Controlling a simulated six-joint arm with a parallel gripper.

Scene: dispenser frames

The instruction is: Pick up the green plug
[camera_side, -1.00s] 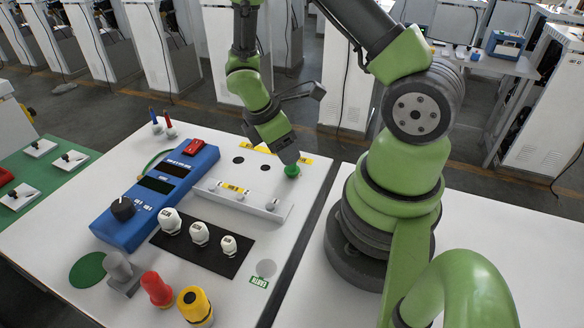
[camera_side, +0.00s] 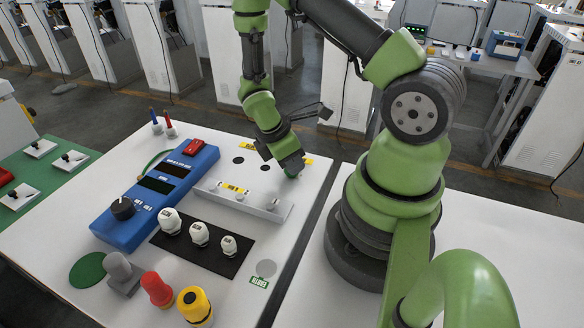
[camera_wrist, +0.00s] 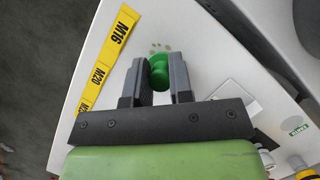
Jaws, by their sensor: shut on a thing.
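The green plug (camera_wrist: 158,71) sits between the two dark fingers of my gripper (camera_wrist: 158,76) in the wrist view. The fingers are shut on it from both sides, near their tips. In the side view my gripper (camera_side: 292,170) points down at the back right of the white panel (camera_side: 312,190), and it largely hides the plug there. I cannot tell whether the plug still touches the panel.
A yellow label strip (camera_wrist: 107,58) lies beside the plug. A raised white bar (camera_side: 255,203) stands in front of my gripper. A blue meter (camera_side: 150,200), white cable glands (camera_side: 200,234) and red and yellow caps (camera_side: 195,306) stand farther left and forward.

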